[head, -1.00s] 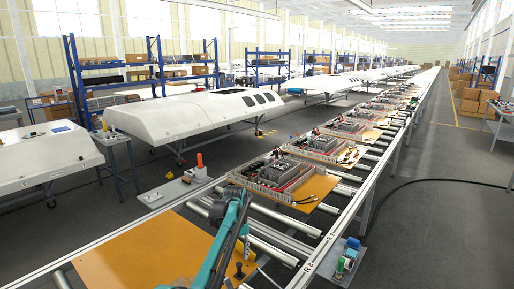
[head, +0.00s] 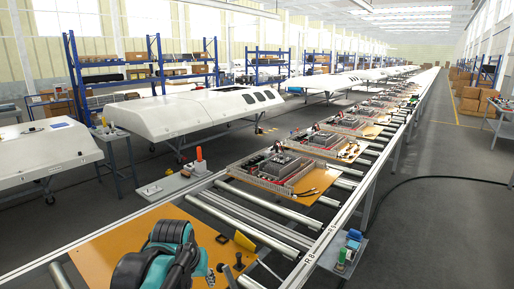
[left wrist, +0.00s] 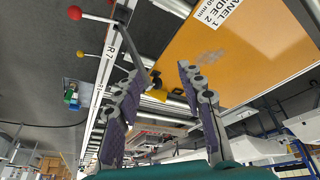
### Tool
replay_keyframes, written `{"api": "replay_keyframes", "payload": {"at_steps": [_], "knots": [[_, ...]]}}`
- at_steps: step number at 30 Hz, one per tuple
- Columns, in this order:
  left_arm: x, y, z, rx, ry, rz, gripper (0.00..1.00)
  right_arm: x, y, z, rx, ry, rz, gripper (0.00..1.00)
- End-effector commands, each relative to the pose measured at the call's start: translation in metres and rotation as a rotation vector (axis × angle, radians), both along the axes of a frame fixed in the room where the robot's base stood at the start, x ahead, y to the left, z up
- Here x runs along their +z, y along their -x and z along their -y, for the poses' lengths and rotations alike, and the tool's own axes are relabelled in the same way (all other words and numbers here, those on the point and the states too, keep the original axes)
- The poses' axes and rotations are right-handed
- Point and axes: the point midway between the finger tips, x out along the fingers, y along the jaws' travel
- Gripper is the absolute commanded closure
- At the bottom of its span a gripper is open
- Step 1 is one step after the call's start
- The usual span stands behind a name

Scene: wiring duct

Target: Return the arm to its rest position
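My left arm shows at the bottom of the head view as a teal and black wrist part (head: 165,258), over the near orange panel (head: 115,243). The fingertips cannot be made out clearly there. In the left wrist view my left gripper (left wrist: 162,73) has its two grey jointed fingers wide apart, with nothing held between them. The orange panel with a white label also shows in the left wrist view (left wrist: 245,60), beyond the fingers. My right gripper is in neither view.
A roller conveyor (head: 262,222) runs away from me, with trays of wired parts (head: 275,172) along it. A small black lever (head: 238,264) and a yellow piece (head: 244,241) stand near my left wrist. Coloured small items (head: 345,256) sit by the right rail.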

Motion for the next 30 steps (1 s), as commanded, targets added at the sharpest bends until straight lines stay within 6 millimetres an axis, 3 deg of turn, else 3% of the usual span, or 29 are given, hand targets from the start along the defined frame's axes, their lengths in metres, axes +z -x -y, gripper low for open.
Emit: {"api": "replay_keyframes", "payload": {"at_steps": [1, 6, 12, 18, 30], "knots": [[-0.013, 0.024, -0.005, -0.002, -0.003, 0.025, 0.61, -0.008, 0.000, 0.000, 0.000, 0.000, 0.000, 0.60], [-0.051, 0.089, -0.016, -0.016, -0.018, 0.110, 0.61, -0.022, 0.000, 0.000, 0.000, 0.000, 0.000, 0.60], [-0.099, 0.142, -0.024, -0.027, -0.034, 0.187, 0.61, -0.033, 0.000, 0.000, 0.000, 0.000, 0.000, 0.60], [-0.121, 0.160, -0.027, -0.031, -0.042, 0.220, 0.61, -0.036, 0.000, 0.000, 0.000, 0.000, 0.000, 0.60], [-0.121, 0.161, -0.027, -0.032, -0.043, 0.222, 0.61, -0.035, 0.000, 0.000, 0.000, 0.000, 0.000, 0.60]]}}
